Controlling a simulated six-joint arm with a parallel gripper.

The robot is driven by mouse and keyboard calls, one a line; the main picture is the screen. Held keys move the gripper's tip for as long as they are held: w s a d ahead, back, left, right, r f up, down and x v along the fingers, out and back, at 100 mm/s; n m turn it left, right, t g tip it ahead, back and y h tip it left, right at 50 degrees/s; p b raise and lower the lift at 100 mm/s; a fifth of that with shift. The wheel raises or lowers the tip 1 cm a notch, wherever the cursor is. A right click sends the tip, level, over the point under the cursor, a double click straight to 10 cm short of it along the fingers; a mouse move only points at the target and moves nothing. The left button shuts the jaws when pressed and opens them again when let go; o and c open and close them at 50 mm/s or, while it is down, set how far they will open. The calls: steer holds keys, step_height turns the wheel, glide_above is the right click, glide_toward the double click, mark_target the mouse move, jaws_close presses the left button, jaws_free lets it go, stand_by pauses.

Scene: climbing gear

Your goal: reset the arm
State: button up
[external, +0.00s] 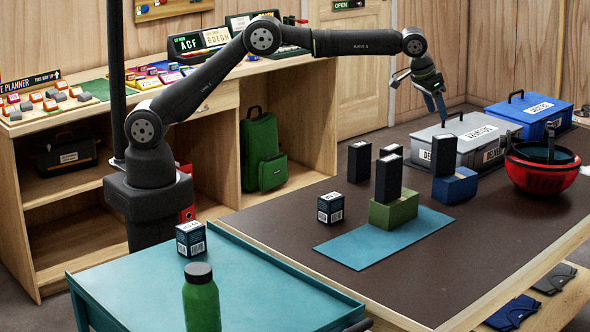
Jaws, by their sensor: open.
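My arm rises from its dark base beside the teal cart and reaches right across the table (290,235).
A red bowl (538,178) and blue case (530,112) sit right. A green bottle (201,300) and small box (191,239) stand on the teal cart (255,285).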

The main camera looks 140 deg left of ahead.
mark_target(447, 136)
steer(key=x, duration=1.1)
steer(key=shift+a+f, duration=0.1)
steer(key=shift+f, duration=0.35)
step_height(447, 136, up, 2)
steer(key=shift+r, duration=0.85)
